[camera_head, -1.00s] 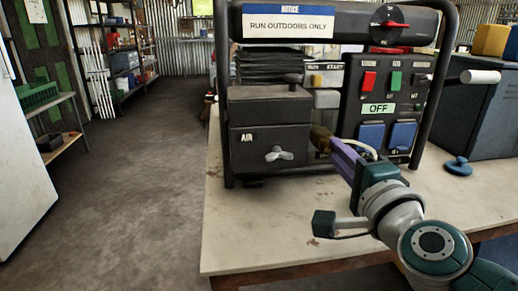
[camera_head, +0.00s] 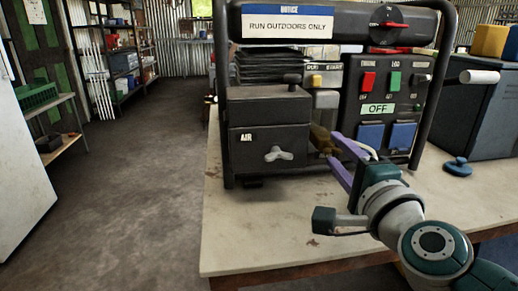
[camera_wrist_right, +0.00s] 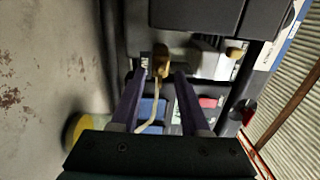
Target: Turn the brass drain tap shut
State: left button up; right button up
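The brass drain tap (camera_head: 321,138) sits low on the front of the generator (camera_head: 268,108), right of the black AIR box. In the right wrist view the brass tap (camera_wrist_right: 162,62) lies just beyond the fingertips, near the middle of the gap. My right gripper (camera_head: 333,148) has two purple fingers spread apart, with the tips close to the tap. In the right wrist view the fingers (camera_wrist_right: 161,76) are parallel and open, with nothing clamped. I cannot tell whether a finger touches the tap. My left gripper is not in view.
The generator stands on a pale bench (camera_head: 240,240) inside a black tube frame. A control panel (camera_head: 385,100) with red, green and blue parts is right of the tap. A blue round knob (camera_head: 457,166) lies on the bench. The bench front left is clear.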

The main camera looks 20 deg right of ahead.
jog(key=v, duration=1)
jog(key=shift+d, duration=0.1)
dwell(0.3)
